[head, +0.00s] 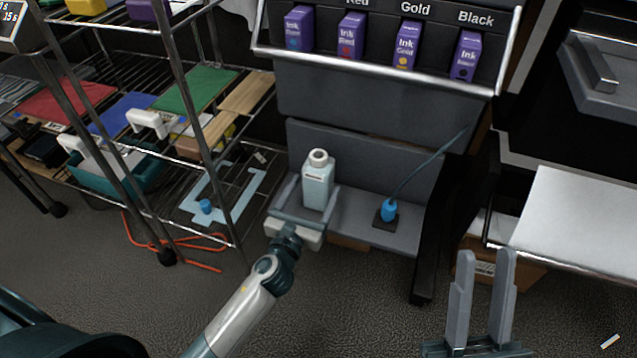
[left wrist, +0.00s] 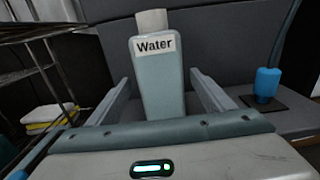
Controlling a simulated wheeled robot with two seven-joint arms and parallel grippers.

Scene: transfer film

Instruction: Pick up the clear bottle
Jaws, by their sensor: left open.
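The clear bottle (head: 317,183) is pale, with a whitish cap, and stands upright on the grey lower shelf of the ink stand. In the left wrist view the bottle (left wrist: 161,88) carries a label reading "Water". My left gripper (head: 306,200) is open, with one finger on each side of the bottle's body. In the left wrist view the fingers (left wrist: 160,92) flank it with visible gaps. My right gripper (head: 482,262) is open and empty at the lower right, well away from the bottle.
A blue-topped item on a dark base (head: 387,212) stands right of the bottle with a thin rod. Purple ink boxes (head: 407,46) line the upper shelf. A wire rack (head: 190,120) stands at left, and a white-topped table (head: 580,220) at right. Orange cable lies on the floor.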

